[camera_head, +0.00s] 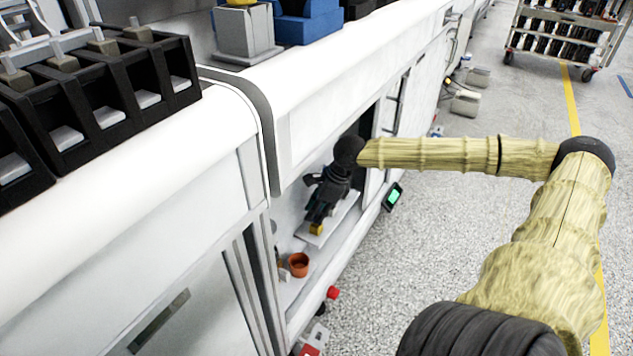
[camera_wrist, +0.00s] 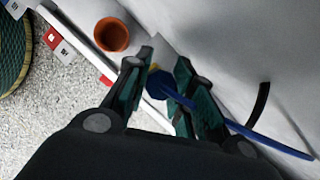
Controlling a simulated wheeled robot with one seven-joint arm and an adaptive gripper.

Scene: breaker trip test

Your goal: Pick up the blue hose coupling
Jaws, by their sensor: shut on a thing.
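The blue hose coupling (camera_wrist: 158,83) shows in the wrist view between the two fingers of my gripper (camera_wrist: 160,88). A thin blue hose (camera_wrist: 245,132) runs from behind the right finger toward the lower right. My gripper is shut on the coupling; the fingers hide part of it. In the head view my gripper (camera_head: 318,215) points down into a low open bay, over a pale board. The coupling cannot be made out there. A small yellow block (camera_head: 317,229) shows right below the fingertips, and a bit of yellow (camera_wrist: 153,67) shows beyond the coupling in the wrist view.
An orange pot (camera_head: 298,264) stands on the bay's ledge near my gripper; it also shows in the wrist view (camera_wrist: 112,35). Bay walls and the white counter (camera_head: 320,75) are close to my arm. A loaded cart (camera_head: 565,30) stands at the back right. The speckled floor is open.

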